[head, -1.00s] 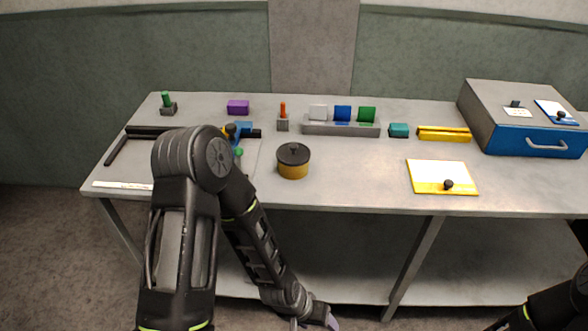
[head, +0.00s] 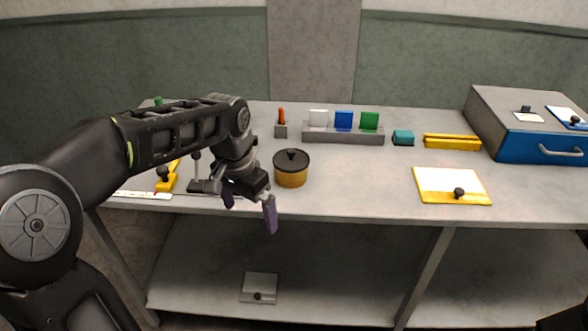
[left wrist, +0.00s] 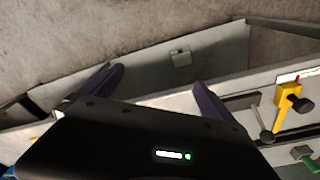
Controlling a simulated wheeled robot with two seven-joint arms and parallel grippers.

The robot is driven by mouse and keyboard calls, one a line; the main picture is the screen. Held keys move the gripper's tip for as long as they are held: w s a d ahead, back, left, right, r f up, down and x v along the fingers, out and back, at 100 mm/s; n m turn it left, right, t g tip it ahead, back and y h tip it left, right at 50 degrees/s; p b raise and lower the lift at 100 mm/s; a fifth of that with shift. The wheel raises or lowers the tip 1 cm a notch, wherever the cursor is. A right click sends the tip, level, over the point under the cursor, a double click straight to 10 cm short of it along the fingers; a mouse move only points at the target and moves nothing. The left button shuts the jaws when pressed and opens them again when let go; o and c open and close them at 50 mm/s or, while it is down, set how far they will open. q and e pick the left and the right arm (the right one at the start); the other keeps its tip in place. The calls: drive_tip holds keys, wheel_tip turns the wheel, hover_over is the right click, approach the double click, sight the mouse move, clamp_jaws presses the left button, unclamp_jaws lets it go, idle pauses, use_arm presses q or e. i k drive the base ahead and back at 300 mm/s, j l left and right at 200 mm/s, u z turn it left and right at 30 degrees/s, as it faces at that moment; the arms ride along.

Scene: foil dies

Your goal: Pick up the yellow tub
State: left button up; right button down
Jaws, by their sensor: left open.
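The yellow tub (head: 291,178) is a short round pot with a dark lid and a small black knob. In the head view it stands upright on the table near the front edge, left of centre. My left gripper (head: 249,214) is open and empty, its purple fingers pointing down at the table's front edge, left of the tub and nearer to me. The open fingers also show in the left wrist view (left wrist: 160,88). The tub cannot be made out in the left wrist view.
Behind the tub is a grey rack (head: 343,136) with white, blue and green plates. An orange-handled tool (head: 281,122) stands left of it. A yellow-edged board (head: 450,186) and a blue drawer box (head: 540,146) are to the right. The table between tub and board is clear.

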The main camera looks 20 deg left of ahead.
sight(287, 180)
drive_tip(key=i, duration=0.9)
